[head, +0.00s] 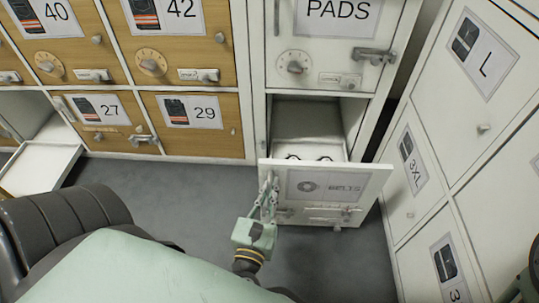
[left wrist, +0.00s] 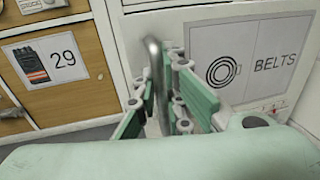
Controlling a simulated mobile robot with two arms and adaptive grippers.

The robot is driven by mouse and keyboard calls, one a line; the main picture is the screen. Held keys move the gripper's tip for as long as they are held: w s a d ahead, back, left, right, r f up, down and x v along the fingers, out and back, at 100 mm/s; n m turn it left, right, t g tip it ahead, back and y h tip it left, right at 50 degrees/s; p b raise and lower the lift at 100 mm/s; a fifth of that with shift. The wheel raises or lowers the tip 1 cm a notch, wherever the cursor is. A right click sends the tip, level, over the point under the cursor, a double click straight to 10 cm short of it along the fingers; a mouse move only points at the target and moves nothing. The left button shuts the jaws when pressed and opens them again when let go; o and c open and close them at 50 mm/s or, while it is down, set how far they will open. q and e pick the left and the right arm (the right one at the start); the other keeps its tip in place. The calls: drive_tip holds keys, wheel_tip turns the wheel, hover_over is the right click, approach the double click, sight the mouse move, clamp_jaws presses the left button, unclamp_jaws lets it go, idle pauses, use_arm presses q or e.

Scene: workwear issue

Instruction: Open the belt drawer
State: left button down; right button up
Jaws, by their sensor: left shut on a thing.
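The belt drawer's white front (head: 325,187) carries a label reading BELTS with a coil picture. The drawer stands pulled out from the cabinet below the PADS compartment, and its inside shows behind the front. Dark curved items (head: 325,158) show partly inside. The label also appears in the left wrist view (left wrist: 250,62). My left gripper (head: 269,190) is at the left end of the drawer front. In the left wrist view its green fingers are shut on an upright grey bar handle (left wrist: 156,75). My right gripper is not in view.
A PADS door (head: 325,40) with a dial and handle is above. Wooden lockers, including 29 (head: 192,122), stand left; a white drawer (head: 40,167) sticks out at far left. White lockers marked L (head: 482,55) and 3XL line the right. Grey floor (head: 330,260) is clear before the drawer.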

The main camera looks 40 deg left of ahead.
use_arm(q)
drive_tip(key=c, duration=1.8)
unclamp_jaws()
